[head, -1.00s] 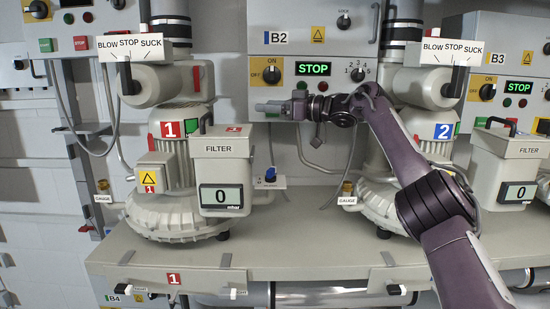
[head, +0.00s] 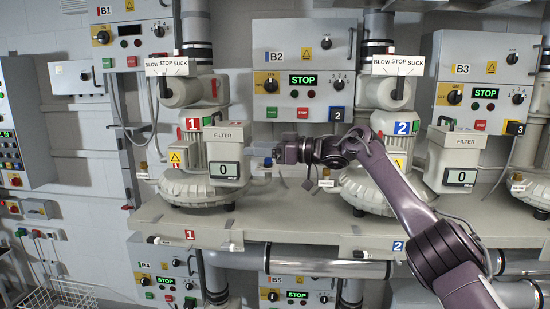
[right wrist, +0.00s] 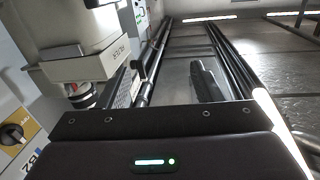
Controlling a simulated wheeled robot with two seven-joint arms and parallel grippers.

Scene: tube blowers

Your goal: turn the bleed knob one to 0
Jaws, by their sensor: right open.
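A small blue knob (head: 267,162) sits just right of the filter box (head: 223,155) of blower unit 1; I take it for bleed knob one. Its pointer and scale are too small to read. The filter's display (head: 224,170) shows 0. My right gripper (head: 277,156) comes in from the right and is at the knob in the picture, open and empty. Whether it touches the knob, I cannot tell. In the right wrist view the open jaws (right wrist: 172,78) show beyond the dark gripper body, with no knob clearly between them. My left gripper is not in view.
Blower 1 (head: 190,187) and blower 2 (head: 358,190) stand on a long grey bench (head: 290,228). Control box B2 (head: 304,66) hangs above my right gripper, showing STOP. The bench between the two blowers is mostly clear. A wire basket (head: 65,296) is at lower left.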

